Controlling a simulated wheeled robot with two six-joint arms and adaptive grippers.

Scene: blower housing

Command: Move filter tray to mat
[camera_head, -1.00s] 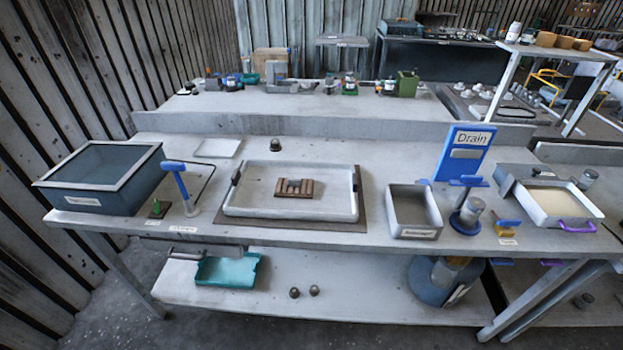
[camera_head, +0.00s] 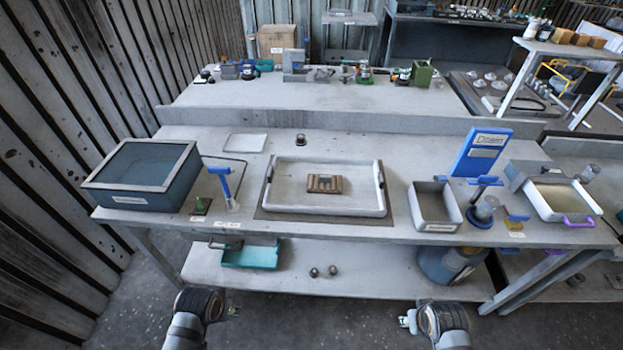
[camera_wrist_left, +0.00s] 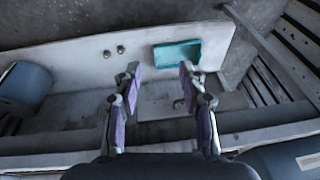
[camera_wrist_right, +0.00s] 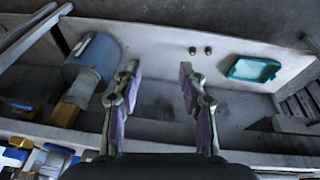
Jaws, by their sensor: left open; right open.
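A large white tray (camera_head: 279,197) with dark handles at its sides stands on a flat brown mat (camera_head: 265,214) in the middle of the bench. A small brown slatted block (camera_head: 325,184) lies inside it. A cream-filled tray (camera_head: 587,211) with a purple handle stands at the right end. I cannot tell which tray is the filter tray. My left gripper (camera_wrist_left: 160,70) and right gripper (camera_wrist_right: 159,70) are open and empty, with purple finger pads. In the head view both arms are low at the front, apart from the bench and trays.
A blue-grey bin (camera_head: 135,196) stands at the bench's left, beside a blue-handled tool (camera_head: 224,184). A grey tray (camera_head: 437,224), a blue Drain sign (camera_head: 482,151) and fixtures stand right of centre. The lower shelf holds a teal tray (camera_head: 250,257), two knobs and a blue drum (camera_head: 447,268).

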